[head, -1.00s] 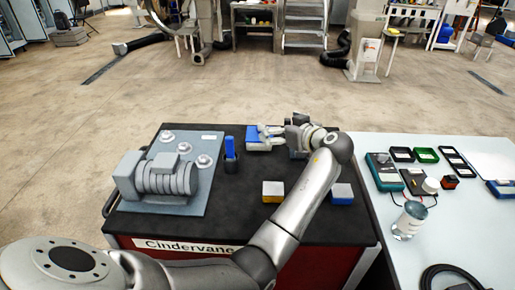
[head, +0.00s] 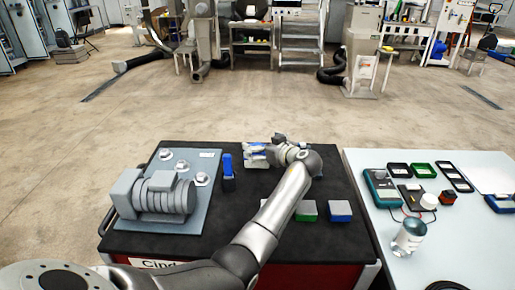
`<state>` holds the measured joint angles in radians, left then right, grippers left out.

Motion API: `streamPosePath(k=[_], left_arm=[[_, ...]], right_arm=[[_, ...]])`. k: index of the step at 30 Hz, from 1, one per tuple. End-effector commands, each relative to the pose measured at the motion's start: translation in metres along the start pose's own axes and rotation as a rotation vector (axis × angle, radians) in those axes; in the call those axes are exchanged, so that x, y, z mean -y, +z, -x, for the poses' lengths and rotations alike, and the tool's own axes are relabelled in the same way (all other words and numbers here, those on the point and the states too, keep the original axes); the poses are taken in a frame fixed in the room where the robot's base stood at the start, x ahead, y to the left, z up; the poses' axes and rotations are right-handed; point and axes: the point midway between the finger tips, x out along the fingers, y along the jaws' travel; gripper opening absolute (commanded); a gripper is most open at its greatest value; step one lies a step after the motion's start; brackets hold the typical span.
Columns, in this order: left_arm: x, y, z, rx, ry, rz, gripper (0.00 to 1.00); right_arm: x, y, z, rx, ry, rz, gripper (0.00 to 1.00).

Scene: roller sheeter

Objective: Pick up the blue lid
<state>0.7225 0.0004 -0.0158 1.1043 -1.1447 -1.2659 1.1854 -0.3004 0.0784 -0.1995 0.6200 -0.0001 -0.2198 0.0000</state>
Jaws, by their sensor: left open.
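My left gripper (head: 257,153) reaches over the back of the black cart top with its fingers apart. A blue piece (head: 248,163), which looks like the blue lid, lies at the fingers. It is partly covered by them, and I cannot tell whether they touch it. A small box with a grey top and blue side (head: 340,211) stands at the cart's right. My right gripper is not in view.
A grey motor-like unit (head: 160,196) sits on a plate at the cart's left. A pale table (head: 450,250) at the right carries a meter (head: 381,190), trays and a jar (head: 409,236).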

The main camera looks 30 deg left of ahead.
Motion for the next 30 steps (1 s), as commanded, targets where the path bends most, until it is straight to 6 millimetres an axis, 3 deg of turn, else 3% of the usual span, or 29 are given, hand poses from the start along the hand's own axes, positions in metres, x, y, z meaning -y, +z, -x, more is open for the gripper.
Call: streamPosePath(k=[5,13,30], left_arm=[[0.001,-0.001,-0.017,0.0,-0.002,-0.001,1.0],[0.001,0.0,-0.019,0.0,-0.001,0.001,1.0],[0.001,0.002,-0.019,0.003,-0.001,-0.001,0.28]], right_arm=[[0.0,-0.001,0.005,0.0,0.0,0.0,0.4],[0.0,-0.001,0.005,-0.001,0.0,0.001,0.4],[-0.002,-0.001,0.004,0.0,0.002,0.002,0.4]])
